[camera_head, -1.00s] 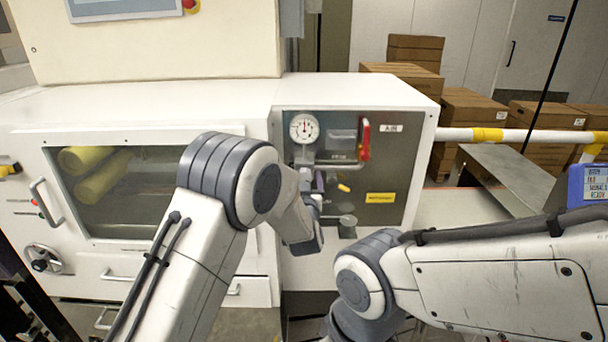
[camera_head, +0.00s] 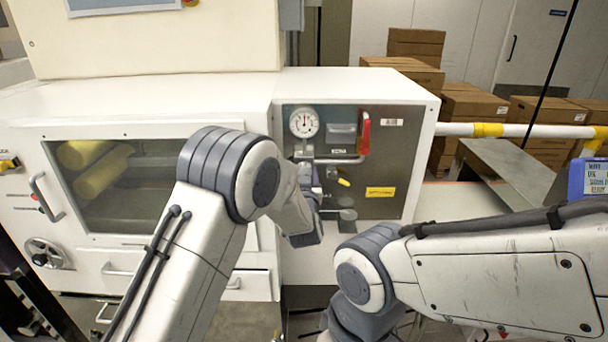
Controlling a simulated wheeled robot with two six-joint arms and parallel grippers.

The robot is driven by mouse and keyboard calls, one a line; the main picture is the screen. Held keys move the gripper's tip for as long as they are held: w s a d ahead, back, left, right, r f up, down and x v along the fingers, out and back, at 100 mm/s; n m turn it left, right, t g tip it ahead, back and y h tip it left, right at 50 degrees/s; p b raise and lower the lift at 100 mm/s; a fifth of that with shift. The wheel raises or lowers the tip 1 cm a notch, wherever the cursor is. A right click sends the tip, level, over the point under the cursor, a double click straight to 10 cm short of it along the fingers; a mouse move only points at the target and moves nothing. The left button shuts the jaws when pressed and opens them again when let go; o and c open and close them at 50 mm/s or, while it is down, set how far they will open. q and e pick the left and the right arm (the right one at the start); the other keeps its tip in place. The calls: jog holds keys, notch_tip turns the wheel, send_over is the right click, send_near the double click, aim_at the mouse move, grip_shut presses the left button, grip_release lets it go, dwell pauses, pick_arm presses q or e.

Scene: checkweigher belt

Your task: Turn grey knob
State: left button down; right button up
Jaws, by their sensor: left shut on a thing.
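The metal air panel (camera_head: 385,150) is on the front of the white machine, with a round gauge (camera_head: 304,122) at its upper left. My left arm comes in from the left, and its gripper (camera_head: 318,190) is at the panel's left part, below the gauge. Its fingers are small and partly hidden by my wrist. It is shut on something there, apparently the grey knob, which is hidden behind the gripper. My right arm is at the lower right, and its gripper is not visible.
A yellow-and-white rail (camera_head: 510,132) and cardboard boxes (camera_head: 470,110) stand at the right.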

pick_arm(q)
jog(key=m+b, duration=0.1)
jog(key=m, duration=0.2)
jog(key=shift+m, duration=0.4)
jog(key=shift+m+b, duration=0.3)
jog(key=shift+m, duration=1.7)
jog(key=shift+c, duration=1.5)
grip_release()
jog(key=shift+s, duration=0.1)
jog(key=shift+s, duration=0.3)
jog(key=s+b, duration=0.3)
jog(key=s, duration=0.6)
jog(key=shift+s, duration=0.35)
